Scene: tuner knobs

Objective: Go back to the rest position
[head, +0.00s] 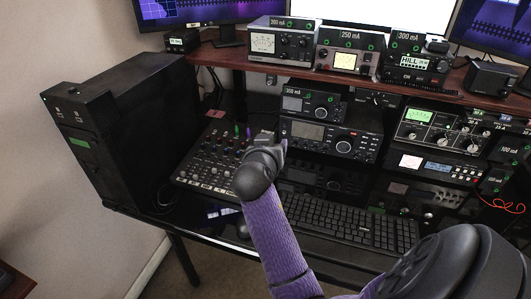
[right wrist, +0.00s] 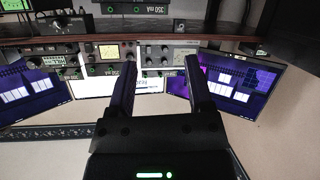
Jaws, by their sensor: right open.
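My right arm reaches in from the lower right of the head view, in a purple sleeve. Its gripper (head: 279,138) is above the desk, in front of the stacked radios, and partly hidden by my dark wrist. In the right wrist view my right gripper (right wrist: 160,66) shows two fingers spread apart with nothing between them. A radio with a large tuning knob (head: 344,147) stands just right of the gripper in the head view. A tuner with several knobs (head: 440,130) stands further right. My left gripper is not in view.
A mixer panel (head: 212,155) and a black computer tower (head: 125,130) stand left of the gripper. A keyboard (head: 350,222) lies in front of the radios. A wooden shelf (head: 235,58) carries meters and monitors above. The floor (head: 215,280) at the front left is free.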

